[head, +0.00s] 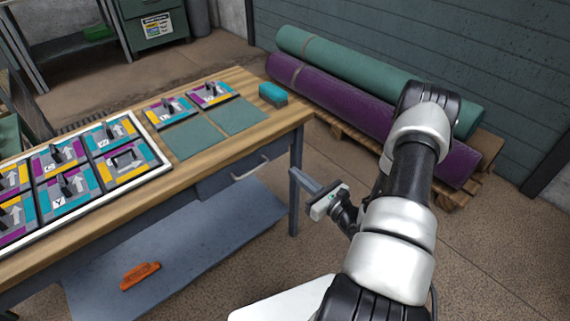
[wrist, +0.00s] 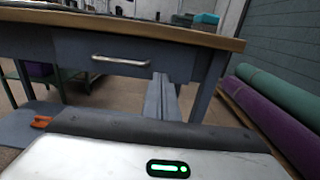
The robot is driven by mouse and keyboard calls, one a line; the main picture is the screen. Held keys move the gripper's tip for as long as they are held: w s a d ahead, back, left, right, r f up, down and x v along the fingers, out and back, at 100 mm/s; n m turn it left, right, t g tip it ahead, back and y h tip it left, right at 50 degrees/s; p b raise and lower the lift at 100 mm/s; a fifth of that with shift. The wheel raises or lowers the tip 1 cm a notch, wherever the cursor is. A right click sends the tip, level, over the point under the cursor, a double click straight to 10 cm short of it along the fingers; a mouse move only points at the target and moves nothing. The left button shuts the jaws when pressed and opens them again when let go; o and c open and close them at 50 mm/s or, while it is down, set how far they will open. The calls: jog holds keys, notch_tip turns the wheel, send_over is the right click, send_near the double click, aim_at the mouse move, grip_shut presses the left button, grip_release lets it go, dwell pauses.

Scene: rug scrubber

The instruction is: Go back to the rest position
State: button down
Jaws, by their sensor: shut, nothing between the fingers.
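My gripper (head: 304,179) is in front of the workbench's right end, a little below the level of its top, in the head view. Its fingers are together with nothing between them. In the wrist view the shut fingers (wrist: 158,95) point toward the bench's drawer side and right leg. The arm reaches in from the lower right and is clear of the bench top.
The wooden workbench (head: 262,130) carries patterned tiles in a white tray (head: 168,164), two loose tiles, green squares (head: 192,138) and a teal scrubber block (head: 272,95). An orange tool (head: 139,275) lies on the lower shelf. Purple (head: 330,105) and green rolls (head: 350,70) lie on a pallet.

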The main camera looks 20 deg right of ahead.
jog(key=shift+v, duration=1.7)
jog(key=a+r+n+g+y, duration=0.6)
jog(key=a+r+n+y, duration=0.2)
jog(key=a+r+n, duration=0.4)
jog(key=s+a+r+n+g+h, duration=0.4)
jog(key=s+a+r+n+g, duration=0.4)
jog(key=s+r+n+g, duration=0.25)
jog(key=s+d+r+n+t+h, duration=0.5)
jog(key=s+r+n+h, duration=0.4)
jog(key=n+h, duration=0.1)
notch_tip(320, 180, up, 24)
jog(key=p, duration=2.4)
